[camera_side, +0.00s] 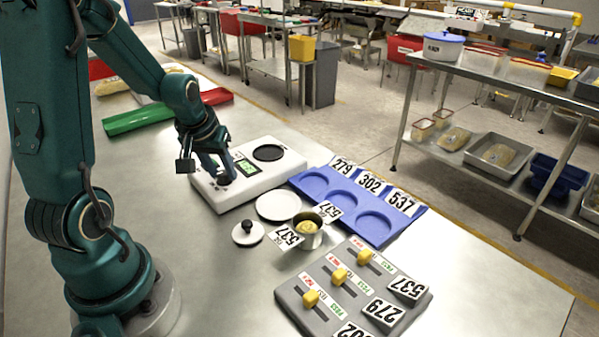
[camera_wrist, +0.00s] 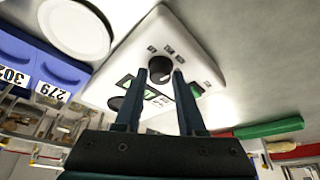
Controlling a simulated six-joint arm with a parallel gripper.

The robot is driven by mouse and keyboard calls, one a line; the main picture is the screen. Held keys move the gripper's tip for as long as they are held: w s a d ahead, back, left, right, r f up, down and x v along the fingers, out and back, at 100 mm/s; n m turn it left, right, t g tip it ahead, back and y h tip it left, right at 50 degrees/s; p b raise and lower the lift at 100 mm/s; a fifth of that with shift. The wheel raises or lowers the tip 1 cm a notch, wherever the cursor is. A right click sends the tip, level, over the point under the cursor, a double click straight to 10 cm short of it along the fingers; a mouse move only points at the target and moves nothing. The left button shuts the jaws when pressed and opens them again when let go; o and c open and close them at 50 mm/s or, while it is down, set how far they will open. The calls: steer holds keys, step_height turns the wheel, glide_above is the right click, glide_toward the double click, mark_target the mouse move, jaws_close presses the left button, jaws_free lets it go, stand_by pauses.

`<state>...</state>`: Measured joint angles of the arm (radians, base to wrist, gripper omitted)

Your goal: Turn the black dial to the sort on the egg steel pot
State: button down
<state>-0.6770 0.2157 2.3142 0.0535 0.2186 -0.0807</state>
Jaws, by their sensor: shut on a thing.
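The black dial (camera_wrist: 160,66) sits on top of the white checkweigher box (camera_side: 219,195). My gripper (camera_side: 221,178) reaches down onto the box's near end. In the wrist view my gripper's two fingertips (camera_wrist: 161,75) are on either side of the dial, shut on it. Small labels surround the dial, too small to read. The box has a green display (camera_side: 244,168) and a round black pad (camera_side: 268,153), which is empty. The steel pot (camera_side: 308,238) stands open on the table with yellow contents. Cards reading 537 are beside it.
A white disc (camera_side: 278,205) and a white lid with black knob (camera_side: 248,233) lie near the pot. A blue tray (camera_side: 395,229) has three empty recesses marked 279, 302, 537. A grey panel (camera_side: 330,262) carries three yellow sliders.

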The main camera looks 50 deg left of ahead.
steer(key=c, duration=0.5)
jaws_free()
steer(key=shift+v, duration=2.55)
